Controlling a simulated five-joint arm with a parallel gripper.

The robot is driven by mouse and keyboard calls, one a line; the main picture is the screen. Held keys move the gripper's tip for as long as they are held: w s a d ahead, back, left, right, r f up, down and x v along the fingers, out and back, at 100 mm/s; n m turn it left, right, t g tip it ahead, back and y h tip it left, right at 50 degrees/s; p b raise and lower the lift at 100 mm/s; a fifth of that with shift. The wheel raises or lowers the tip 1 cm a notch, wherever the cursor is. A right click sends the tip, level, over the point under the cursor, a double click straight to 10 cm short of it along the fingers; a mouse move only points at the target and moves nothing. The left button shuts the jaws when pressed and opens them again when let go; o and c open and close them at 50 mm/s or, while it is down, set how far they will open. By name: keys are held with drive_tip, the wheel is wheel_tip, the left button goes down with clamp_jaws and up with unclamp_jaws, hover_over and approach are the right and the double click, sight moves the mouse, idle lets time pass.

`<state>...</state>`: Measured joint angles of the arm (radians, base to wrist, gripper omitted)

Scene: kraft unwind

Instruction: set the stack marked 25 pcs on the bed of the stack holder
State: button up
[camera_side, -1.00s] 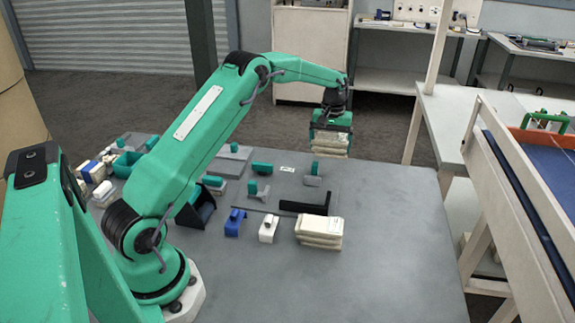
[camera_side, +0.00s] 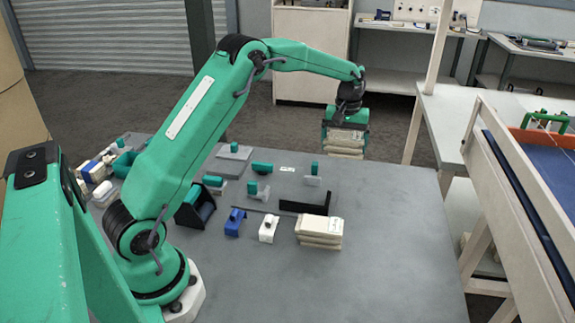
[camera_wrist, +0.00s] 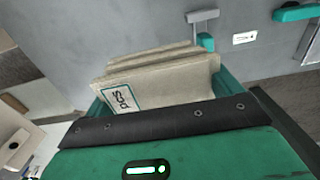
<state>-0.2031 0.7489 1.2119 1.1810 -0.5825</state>
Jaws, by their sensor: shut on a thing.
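My gripper (camera_side: 346,127) is shut on a pale, layered paper stack (camera_side: 347,143), held in the air over the table's far right part. In the wrist view the held stack (camera_wrist: 165,82) lies between teal jaws and bears a label ending in "pcs"; its number is unreadable. A second pale stack (camera_side: 318,233) lies on the table at front centre; its label is too small to read. Behind it is a black angled fence (camera_side: 304,207) on a thin grey plate (camera_side: 283,187), which looks like the stack holder. My gripper is to the right of and beyond it.
A blue block (camera_side: 235,222) and a white block (camera_side: 268,229) stand left of the lying stack. Several teal-and-grey pieces (camera_side: 259,190) and a white tag (camera_side: 287,169) are farther back. The grey table (camera_side: 390,230) is clear at right. A blue-topped conveyor (camera_side: 530,180) stands beyond.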

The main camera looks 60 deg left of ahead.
idle(0.3)
drive_tip(key=shift+s, duration=0.8)
hover_over(302, 199)
wheel_tip(302, 199, down, 2)
drive_tip(key=shift+f, duration=0.15)
drive_tip(key=shift+f, duration=0.1)
drive_tip(key=shift+f, duration=2.35)
drive_tip(key=shift+f, duration=1.55)
idle(1.2)
drive_tip(key=o, duration=0.7)
